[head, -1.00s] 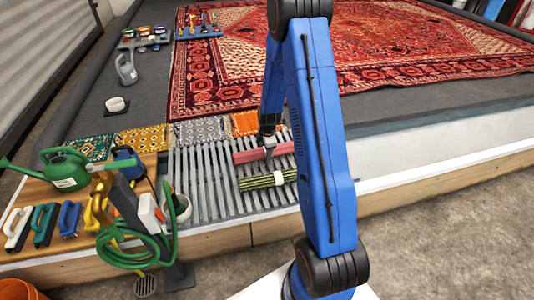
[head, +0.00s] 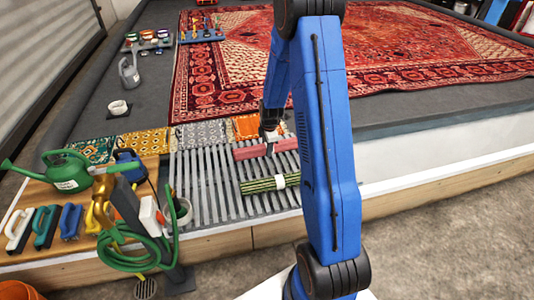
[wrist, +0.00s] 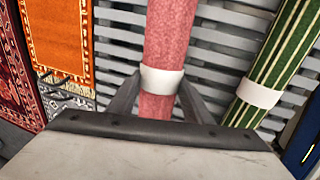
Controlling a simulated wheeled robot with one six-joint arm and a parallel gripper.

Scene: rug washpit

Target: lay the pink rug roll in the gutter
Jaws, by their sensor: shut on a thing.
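The pink rug roll (head: 250,152), with a white band round its middle, is in my gripper (head: 269,146). In the wrist view the pink roll (wrist: 172,35) runs lengthwise between the fingers of my gripper (wrist: 162,100), which are shut on it near the white band. It lies over the grey slatted rack (head: 198,190), roughly parallel to the green striped roll (head: 262,186). I cannot tell whether it touches the slats. No separate gutter can be made out for sure. My blue arm hides the right part of the rack.
Small patterned rugs, including an orange one (head: 246,127), lie along the rack's back edge. The large red rug (head: 230,60) is behind. A green watering can (head: 62,170), hose (head: 130,240) and several brushes crowd the left. The rack's left slats are bare.

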